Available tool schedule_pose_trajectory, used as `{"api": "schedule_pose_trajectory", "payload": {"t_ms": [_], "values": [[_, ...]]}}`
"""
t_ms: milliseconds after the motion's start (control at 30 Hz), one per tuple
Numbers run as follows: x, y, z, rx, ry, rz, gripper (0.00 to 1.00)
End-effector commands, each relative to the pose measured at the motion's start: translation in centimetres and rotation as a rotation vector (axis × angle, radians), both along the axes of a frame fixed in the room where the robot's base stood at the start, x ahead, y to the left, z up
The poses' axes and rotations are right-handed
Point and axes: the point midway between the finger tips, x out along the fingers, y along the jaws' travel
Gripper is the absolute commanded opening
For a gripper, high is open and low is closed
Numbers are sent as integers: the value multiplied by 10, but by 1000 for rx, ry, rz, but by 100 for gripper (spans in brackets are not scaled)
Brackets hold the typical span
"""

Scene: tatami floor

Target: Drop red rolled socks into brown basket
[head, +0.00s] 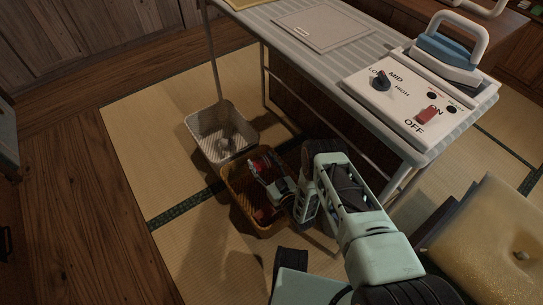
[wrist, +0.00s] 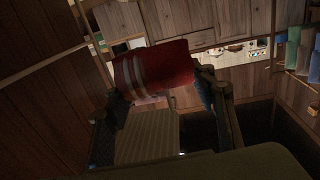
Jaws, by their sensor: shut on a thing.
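My gripper (head: 264,170) is over the brown basket (head: 236,206) on the tatami in the head view. It is shut on the red rolled socks (wrist: 172,66), which show white stripes in the wrist view and lie between the two fingers (wrist: 160,80). In the head view a red patch of the held socks (head: 258,162) shows at the fingers. Another red thing (head: 264,213) shows lower inside the basket, partly in shade. My arm hides the basket's right side.
A white basket (head: 208,122) with a greyish thing in it stands just behind the brown one. A striped ironing table (head: 310,55) with an iron (head: 449,50) and a control panel stands to the right. A yellowish cushion (head: 490,245) is at lower right. Floor at left is clear.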

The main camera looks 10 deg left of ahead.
Motion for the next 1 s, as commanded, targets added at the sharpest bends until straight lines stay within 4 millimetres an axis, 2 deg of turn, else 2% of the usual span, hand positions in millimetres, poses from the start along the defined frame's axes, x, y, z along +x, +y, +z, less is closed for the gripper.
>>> {"api": "schedule_pose_trajectory", "payload": {"t_ms": [267, 733, 1000], "values": [[0, 0, -7, 0, 0, 0, 36], [0, 0, -57, 0, 0, 1, 36], [0, 0, -60, 1, -1, 0, 36]]}}
